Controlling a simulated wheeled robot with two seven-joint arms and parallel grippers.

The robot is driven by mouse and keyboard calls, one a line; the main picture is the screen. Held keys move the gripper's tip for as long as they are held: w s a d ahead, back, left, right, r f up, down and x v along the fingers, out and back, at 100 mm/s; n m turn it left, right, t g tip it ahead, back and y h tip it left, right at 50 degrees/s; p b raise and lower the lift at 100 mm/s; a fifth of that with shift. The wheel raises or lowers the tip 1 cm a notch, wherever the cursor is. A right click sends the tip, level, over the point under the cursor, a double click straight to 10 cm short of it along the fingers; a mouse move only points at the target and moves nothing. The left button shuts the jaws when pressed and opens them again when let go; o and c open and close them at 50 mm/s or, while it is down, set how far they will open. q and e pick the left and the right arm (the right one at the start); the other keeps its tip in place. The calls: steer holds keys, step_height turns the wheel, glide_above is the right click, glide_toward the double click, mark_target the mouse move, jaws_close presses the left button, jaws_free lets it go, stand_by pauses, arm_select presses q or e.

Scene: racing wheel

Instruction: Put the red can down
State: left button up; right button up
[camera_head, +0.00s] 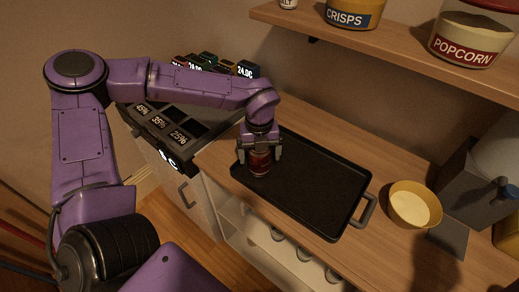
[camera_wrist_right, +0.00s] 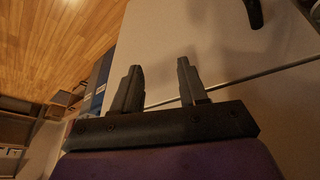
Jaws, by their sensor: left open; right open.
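The red can (camera_head: 260,164) stands upright at the left end of the black tray (camera_head: 310,189) in the head view. My left gripper (camera_head: 260,158) reaches down over the can from above, with one finger on each side of it. Its jaws are open around the can, and I cannot tell whether a finger touches it. My right gripper (camera_wrist_right: 158,90) shows in the right wrist view, with its two fingers apart and nothing between them. The can's far side and part of its top are hidden by the left gripper.
A yellow bowl (camera_head: 409,205) stands right of the tray's handle (camera_head: 366,212). A grey machine (camera_head: 480,180) is farther right. A black unit with percent labels (camera_head: 170,125) is at left. A shelf (camera_head: 400,59) above holds crisps (camera_head: 354,13) and popcorn (camera_head: 471,38) containers. The tray's middle is clear.

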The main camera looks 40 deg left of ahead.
arm_select(q)
step_height(320, 180, up, 12)
steer(key=shift+f+b, duration=0.1)
steer(key=shift+b, duration=0.8)
steer(key=shift+r, duration=0.3)
